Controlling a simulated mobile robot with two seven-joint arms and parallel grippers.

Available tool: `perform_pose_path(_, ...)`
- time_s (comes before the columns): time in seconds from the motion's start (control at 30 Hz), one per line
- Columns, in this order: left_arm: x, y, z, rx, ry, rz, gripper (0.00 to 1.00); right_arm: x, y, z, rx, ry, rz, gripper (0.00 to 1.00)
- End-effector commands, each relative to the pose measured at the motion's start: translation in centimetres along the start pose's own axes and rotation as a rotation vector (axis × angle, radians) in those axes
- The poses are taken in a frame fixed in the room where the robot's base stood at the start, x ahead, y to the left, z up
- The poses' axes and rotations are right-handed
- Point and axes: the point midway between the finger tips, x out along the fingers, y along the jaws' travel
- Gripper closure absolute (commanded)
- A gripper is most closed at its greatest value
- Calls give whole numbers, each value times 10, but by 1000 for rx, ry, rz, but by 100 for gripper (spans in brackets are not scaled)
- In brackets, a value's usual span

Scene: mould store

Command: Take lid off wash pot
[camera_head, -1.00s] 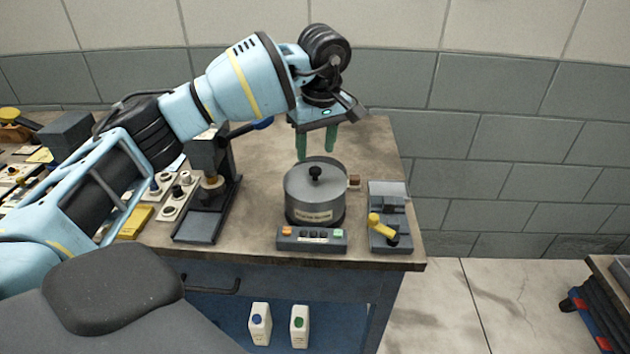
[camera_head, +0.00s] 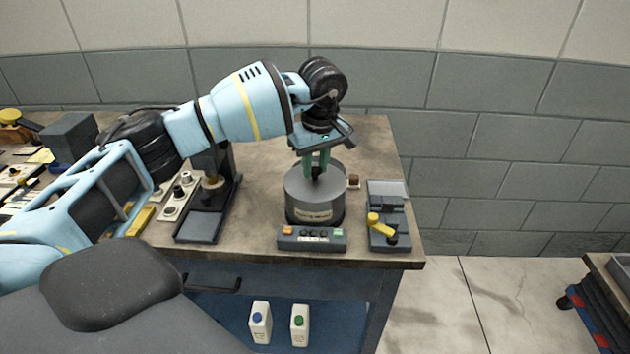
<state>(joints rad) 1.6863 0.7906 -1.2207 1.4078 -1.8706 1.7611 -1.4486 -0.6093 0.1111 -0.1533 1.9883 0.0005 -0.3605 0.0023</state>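The wash pot (camera_head: 298,208) is a grey metal cylinder standing on the workbench behind a small control panel. Its flat grey lid (camera_head: 328,186) sits on top, with a small black knob (camera_head: 316,173) at the centre. My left gripper (camera_head: 316,172) points down over the lid, its green fingers at the knob. The fingers are close together, one on each side of the knob; I cannot tell whether they press on it. My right gripper is not in view.
A control panel (camera_head: 312,239) with coloured buttons stands in front of the pot. A grey device with a yellow handle (camera_head: 381,226) is to the right. A black press-like stand (camera_head: 203,226) is to the left. The bench (camera_head: 262,162) is bare behind the pot.

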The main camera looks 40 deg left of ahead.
Motion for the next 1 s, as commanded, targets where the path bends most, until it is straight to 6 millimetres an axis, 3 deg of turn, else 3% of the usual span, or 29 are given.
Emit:
perform_pose_path(0.03,0,0,0,0,0,0,81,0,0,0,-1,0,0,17)
perform_pose_path(0.2,-1,0,0,0,0,1,100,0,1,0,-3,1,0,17)
perform_pose_path(0.57,-5,0,-1,0,0,1,100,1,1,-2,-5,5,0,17)
perform_pose_path(0.83,-37,1,-5,0,0,3,100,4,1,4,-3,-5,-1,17)
perform_pose_path(1.0,-37,-34,-10,-2,1,-1,100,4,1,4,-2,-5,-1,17)
